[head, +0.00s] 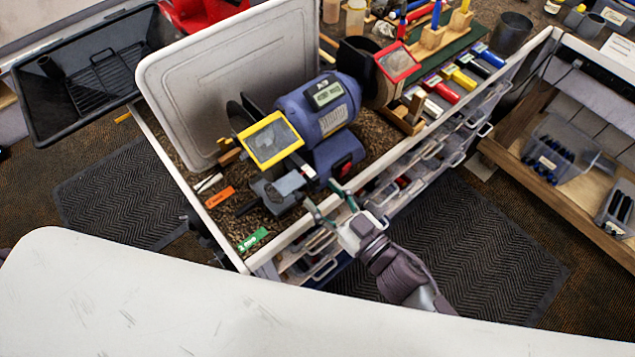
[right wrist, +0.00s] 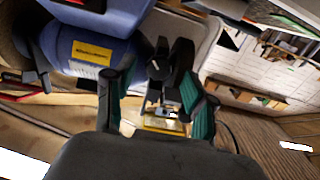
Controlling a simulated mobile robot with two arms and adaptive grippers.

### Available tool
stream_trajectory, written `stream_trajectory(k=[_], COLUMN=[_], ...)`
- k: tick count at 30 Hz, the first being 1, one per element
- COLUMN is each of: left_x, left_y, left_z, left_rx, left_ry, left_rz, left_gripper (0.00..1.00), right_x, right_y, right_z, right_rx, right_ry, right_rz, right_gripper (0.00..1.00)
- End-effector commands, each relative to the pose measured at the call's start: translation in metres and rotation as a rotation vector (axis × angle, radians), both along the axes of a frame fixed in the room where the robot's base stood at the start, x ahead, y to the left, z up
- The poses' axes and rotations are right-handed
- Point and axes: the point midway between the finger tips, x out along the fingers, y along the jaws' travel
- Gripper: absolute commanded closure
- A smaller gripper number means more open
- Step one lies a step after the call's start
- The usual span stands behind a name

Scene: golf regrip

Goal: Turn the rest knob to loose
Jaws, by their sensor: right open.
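The blue bench grinder (head: 335,112) stands on the workbench, and its body also shows in the right wrist view (right wrist: 70,45). A grey tool rest (head: 284,186) sits at its near end, below the yellow-framed eye shield (head: 272,141). A dark handle-like part sticks out left of the rest; I cannot tell whether it is the rest knob, nor its setting. My right gripper (head: 325,198) is open at the bench's front edge, just right of the rest. Its green-padded fingers (right wrist: 155,82) are apart, with no visible object gripped. My left gripper is not in view.
A pale upright panel (head: 205,90) stands behind the grinder. A white surface (head: 150,300) fills the foreground. A red-framed shield (head: 398,62) is at the grinder's far end.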

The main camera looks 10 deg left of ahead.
Motion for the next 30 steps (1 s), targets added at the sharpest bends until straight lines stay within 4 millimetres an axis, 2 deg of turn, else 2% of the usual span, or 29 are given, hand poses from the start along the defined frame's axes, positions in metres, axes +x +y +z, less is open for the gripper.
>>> stream_trajectory(k=[6, 16, 26, 30], left_x=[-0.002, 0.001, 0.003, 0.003], left_y=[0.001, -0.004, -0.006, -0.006], left_z=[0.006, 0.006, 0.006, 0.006], left_rx=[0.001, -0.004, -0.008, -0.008], left_ry=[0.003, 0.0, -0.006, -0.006], left_rz=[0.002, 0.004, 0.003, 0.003], left_gripper=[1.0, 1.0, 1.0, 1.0], right_x=[0.013, 0.015, 0.015, 0.015], right_y=[0.017, 0.019, 0.019, 0.019], right_z=[0.0, -0.001, -0.001, -0.001], right_rx=[0.001, 0.0, 0.0, -0.009], right_ry=[0.001, 0.001, 0.001, -0.01], right_rz=[0.0, 0.0, 0.0, -0.001], right_gripper=[0.45, 0.45, 1.0, 1.0])
